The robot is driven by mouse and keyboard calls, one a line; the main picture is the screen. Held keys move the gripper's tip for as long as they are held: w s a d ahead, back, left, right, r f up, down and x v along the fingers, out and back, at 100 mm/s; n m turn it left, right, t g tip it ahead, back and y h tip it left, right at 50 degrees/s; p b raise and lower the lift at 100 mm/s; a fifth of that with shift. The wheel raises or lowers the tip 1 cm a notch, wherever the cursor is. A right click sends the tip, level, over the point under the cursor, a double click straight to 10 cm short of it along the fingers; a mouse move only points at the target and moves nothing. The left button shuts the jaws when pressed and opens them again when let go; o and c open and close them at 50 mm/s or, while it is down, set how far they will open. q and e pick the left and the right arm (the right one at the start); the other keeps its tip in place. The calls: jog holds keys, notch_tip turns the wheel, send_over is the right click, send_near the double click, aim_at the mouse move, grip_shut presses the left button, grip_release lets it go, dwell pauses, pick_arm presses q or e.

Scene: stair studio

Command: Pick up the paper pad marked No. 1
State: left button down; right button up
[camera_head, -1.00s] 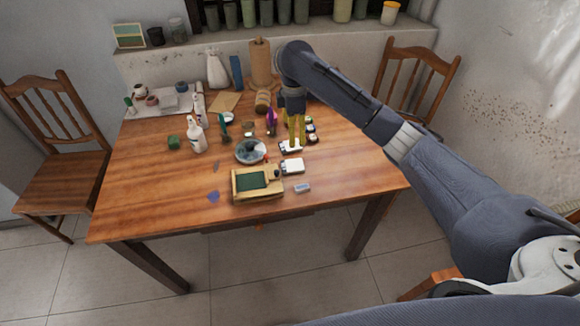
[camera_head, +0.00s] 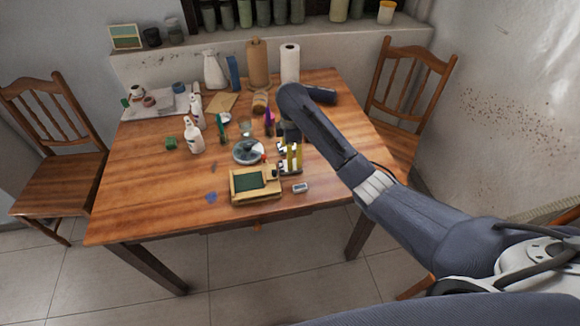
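The small white pads lie on the wooden table right of centre; any number on them is too small to read. One white pad (camera_head: 291,170) is mostly hidden under my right gripper (camera_head: 291,172), and a bit of another white pad (camera_head: 282,147) shows behind it. My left gripper is not in view.
A yellow tray with a green face (camera_head: 255,185) stands just left of the gripper, and a small grey box (camera_head: 301,188) lies in front. A round dish (camera_head: 248,151) and bottles (camera_head: 194,137) stand farther left.

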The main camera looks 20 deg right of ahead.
jog(key=shift+s+f, duration=0.2)
jog(key=shift+f, duration=2.4)
jog(key=c, duration=1.3)
